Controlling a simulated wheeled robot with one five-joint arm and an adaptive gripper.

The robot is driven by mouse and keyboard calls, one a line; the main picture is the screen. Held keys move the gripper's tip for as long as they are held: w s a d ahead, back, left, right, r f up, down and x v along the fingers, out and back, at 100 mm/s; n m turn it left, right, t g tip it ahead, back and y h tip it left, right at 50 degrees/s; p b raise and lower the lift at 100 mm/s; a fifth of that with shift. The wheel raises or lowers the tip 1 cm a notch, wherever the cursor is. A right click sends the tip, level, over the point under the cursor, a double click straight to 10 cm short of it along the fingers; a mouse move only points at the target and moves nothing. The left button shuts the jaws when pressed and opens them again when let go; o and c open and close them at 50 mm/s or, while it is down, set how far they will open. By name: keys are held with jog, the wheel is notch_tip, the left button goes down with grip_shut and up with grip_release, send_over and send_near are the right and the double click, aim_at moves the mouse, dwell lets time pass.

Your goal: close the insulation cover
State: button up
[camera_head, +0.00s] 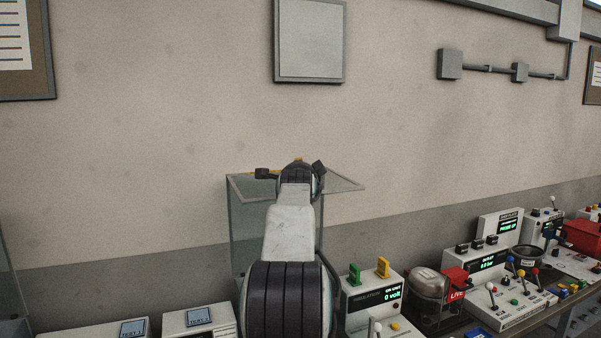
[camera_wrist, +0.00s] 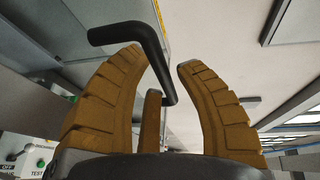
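The insulation cover (camera_head: 255,222) is a clear panelled box with a thin grey frame, behind my arm in the head view. Its grey-framed top (camera_head: 345,184) sticks out to the right of my arm. In the wrist view, a bent black handle bar (camera_wrist: 125,32) runs by a clear panel (camera_wrist: 185,25). My gripper (camera_wrist: 160,60) has ribbed yellow fingers spread apart, and part of the bar lies across the gap between them. I cannot tell whether any finger touches it. In the head view, my arm mostly hides my gripper and the handle.
The insulation unit (camera_head: 372,312), reading 0 volt, stands right of my arm with green and yellow parts on top. A metal vessel (camera_head: 428,284), a red box (camera_head: 457,285) and a lever panel (camera_head: 512,300) stand farther right. Two test boxes (camera_head: 200,318) stand left.

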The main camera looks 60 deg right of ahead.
jog(key=shift+o, duration=0.3)
jog(key=shift+d, duration=0.15)
grip_shut()
